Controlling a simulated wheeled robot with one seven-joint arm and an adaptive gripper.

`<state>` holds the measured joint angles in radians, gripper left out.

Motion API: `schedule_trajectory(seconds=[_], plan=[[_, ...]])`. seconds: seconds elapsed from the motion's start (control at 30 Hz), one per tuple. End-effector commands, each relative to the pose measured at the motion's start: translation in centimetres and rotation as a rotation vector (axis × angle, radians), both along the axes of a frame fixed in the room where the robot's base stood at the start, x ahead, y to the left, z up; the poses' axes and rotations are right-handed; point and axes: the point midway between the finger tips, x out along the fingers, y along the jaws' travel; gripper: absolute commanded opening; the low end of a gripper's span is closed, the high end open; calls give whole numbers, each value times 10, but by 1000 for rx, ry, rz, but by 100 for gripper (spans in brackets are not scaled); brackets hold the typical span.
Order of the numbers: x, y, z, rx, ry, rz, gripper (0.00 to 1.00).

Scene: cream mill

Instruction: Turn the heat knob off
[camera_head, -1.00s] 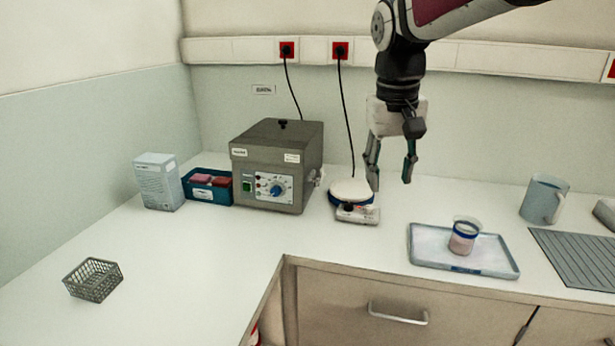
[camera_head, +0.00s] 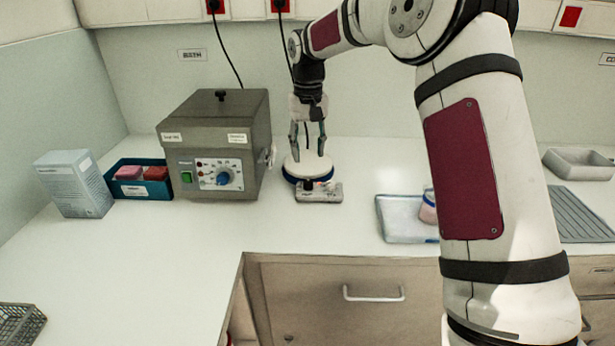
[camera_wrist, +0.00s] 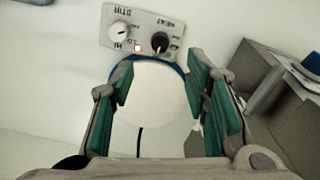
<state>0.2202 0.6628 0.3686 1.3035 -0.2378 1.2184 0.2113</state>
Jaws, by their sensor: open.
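The hotplate stirrer (camera_head: 327,193) stands on the counter right of the grey water bath, its round white top plate (camera_wrist: 155,90) ringed in blue. In the wrist view its control panel shows upside down. The black heat knob (camera_wrist: 159,46) sits beside the "HEAT" label, and the white stir knob (camera_wrist: 119,30) is under "STIR". A small light (camera_wrist: 137,46) between them glows. My gripper (camera_head: 308,152) is open and empty, pointing down over the white plate. In the wrist view its fingers (camera_wrist: 160,80) flank the plate, apart from the heat knob.
The grey water bath (camera_head: 215,130) with a blue dial stands close on the left. A blue bin (camera_head: 140,187) and a white box (camera_head: 75,183) are farther left. A tray (camera_head: 400,218) with a cup, partly behind my arm, lies right. The counter in front is clear.

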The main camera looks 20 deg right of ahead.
Motion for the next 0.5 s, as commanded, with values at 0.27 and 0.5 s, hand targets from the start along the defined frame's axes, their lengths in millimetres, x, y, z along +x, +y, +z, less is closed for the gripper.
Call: schedule_trajectory(seconds=[0.27,0.5], plan=[[-2,0,-55,-1,4,1,42],[-1,0,-85,-1,1,1,42]])
